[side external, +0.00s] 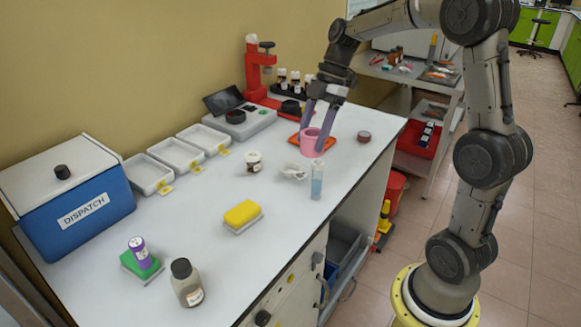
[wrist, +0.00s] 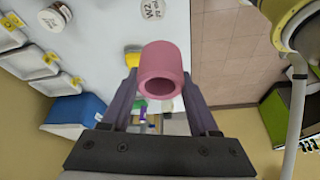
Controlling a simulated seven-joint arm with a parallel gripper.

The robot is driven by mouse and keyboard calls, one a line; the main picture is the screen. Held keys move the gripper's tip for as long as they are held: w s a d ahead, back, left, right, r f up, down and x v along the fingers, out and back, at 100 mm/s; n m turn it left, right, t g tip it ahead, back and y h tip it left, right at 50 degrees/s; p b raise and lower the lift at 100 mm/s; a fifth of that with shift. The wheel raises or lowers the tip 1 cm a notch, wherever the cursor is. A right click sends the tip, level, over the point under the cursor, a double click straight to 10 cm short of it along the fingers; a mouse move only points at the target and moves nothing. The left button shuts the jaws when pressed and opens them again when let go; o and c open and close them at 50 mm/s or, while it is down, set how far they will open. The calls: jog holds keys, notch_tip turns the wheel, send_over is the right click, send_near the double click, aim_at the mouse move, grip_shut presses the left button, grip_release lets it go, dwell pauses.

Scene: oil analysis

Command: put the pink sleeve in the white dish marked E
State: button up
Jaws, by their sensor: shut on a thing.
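The pink sleeve (side external: 309,143) is a short hollow tube. My gripper (side external: 313,133) is shut on it, one finger on each side, pointing down at the far right part of the bench. In the wrist view the sleeve (wrist: 165,68) sits between the fingertips (wrist: 161,78), its open end facing the camera. Its height above the bench is hard to judge. Three white dishes (side external: 165,186) (side external: 194,166) (side external: 221,148) stand in a row along the wall, left of my gripper, each with a yellow tag. The tag letters are too small to read, so I cannot tell which is E.
An orange mat (side external: 350,143) lies behind the sleeve. A clear vial with blue liquid (side external: 317,182), crumpled white paper (side external: 293,171) and a labelled jar (side external: 254,162) stand nearby. A yellow sponge (side external: 242,214) lies nearer the front. The bench between jar and dishes is clear.

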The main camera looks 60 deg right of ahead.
jog(key=s+d+m, duration=0.1)
jog(key=d, duration=0.2)
send_over(294, 173)
jog(key=w+d, duration=0.2)
notch_tip(294, 173, down, 9)
jog(key=shift+w+a+f, duration=0.15)
jog(key=shift+f, duration=1.55)
jog(key=shift+f+t, duration=0.3)
jog(key=shift+f, duration=0.3)
jog(key=o, duration=1.3)
